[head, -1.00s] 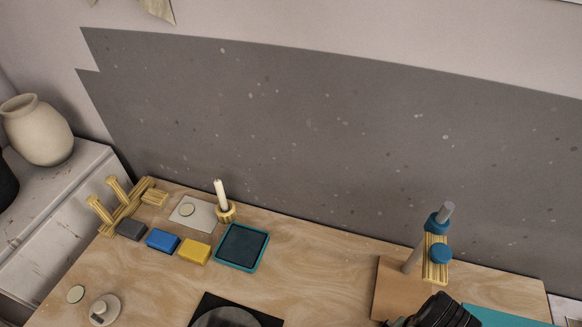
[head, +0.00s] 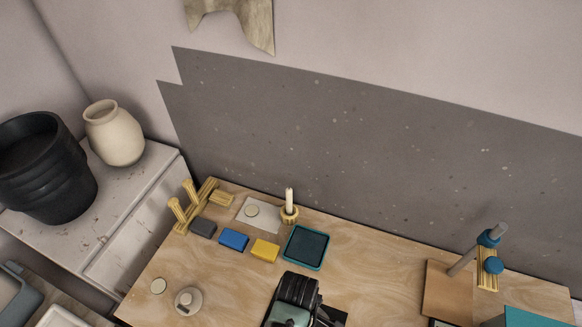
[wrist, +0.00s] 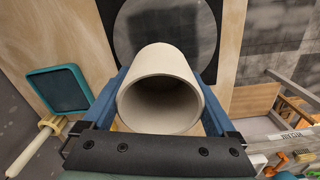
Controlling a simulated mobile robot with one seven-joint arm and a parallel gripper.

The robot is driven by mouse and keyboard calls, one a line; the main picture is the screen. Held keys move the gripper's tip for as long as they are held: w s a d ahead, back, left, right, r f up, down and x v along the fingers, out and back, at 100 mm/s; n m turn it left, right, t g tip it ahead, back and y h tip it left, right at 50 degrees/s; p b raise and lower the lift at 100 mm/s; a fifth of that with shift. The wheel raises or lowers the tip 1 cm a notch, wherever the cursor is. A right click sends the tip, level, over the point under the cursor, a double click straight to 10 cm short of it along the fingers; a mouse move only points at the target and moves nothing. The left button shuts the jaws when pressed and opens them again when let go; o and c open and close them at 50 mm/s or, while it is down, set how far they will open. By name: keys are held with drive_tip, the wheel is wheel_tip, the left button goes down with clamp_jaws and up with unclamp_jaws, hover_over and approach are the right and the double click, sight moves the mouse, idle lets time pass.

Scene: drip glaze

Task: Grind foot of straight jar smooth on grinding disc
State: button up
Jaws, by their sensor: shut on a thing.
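The straight jar (wrist: 158,62) is a plain cream cylinder in the wrist view, with its open, hollow end toward the camera. My gripper (wrist: 165,78) is shut on it, with a blue finger along each side. The grinding disc (wrist: 150,25) is a grey round plate on a black square base, just beyond the jar's far end. The jar hides part of the disc, and I cannot tell whether its foot touches it. In the head view, my black and teal arm end covers the disc; only a corner of the black base (head: 340,316) shows.
A teal tray (head: 306,247), yellow block (head: 265,250), blue block (head: 233,239) and grey block (head: 203,228) lie on the wooden table. A white stick stands in a wooden holder (head: 289,214). A brown board (head: 447,289) and a clamped rod (head: 463,264) are at the right.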

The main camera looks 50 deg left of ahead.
drive_tip(key=shift+s+a+n+p, duration=0.15)
drive_tip(key=shift+s+a+n, duration=0.15)
drive_tip(key=shift+s+n, duration=0.25)
drive_tip(key=shift+s+a+n+p, duration=0.15)
drive_tip(key=shift+s+a+n, duration=0.2)
drive_tip(key=shift+n, duration=0.3)
drive_tip(key=shift+s+f, duration=0.15)
drive_tip(key=shift+f, duration=0.1)
drive_tip(key=shift+f+b, duration=0.35)
drive_tip(key=shift+b, duration=0.2)
wheel_tip(320, 180, down, 4)
drive_tip(key=b, duration=0.4)
drive_tip(key=shift+f+b, duration=0.25)
drive_tip(key=shift+b, duration=0.1)
drive_tip(key=w+d, duration=0.2)
drive_tip(key=d, duration=0.1)
drive_tip(key=w+d+p, duration=0.1)
drive_tip(key=shift+d+r, duration=0.2)
drive_tip(key=shift+d, duration=0.15)
drive_tip(key=shift+w+d+f, duration=0.1)
drive_tip(key=shift+w+d, duration=0.3)
drive_tip(key=shift+d, duration=0.25)
drive_tip(key=shift+f, duration=0.85)
